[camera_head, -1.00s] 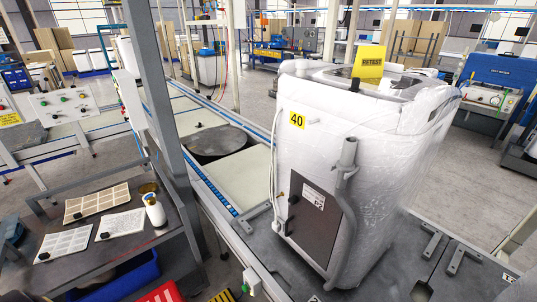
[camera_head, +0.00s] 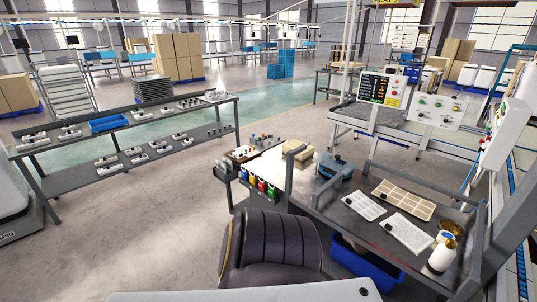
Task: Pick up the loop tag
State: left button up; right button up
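I cannot make out a loop tag for certain in this view. The workbench (camera_head: 335,208) at the right holds a white sheet with a grid (camera_head: 364,204), a second light sheet (camera_head: 408,233), a beige compartment tray (camera_head: 403,198) and a white bottle (camera_head: 441,256) beside a brass-coloured round item (camera_head: 452,229). Small dark items lie by the sheets and tray, too small to name. Neither of my grippers shows.
A long two-level rack (camera_head: 120,140) with small devices stands at the left. A control panel (camera_head: 437,111) is behind the bench. The floor between rack and bench is clear.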

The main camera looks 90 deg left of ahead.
aim_at(252, 179)
jog(key=u, duration=3)
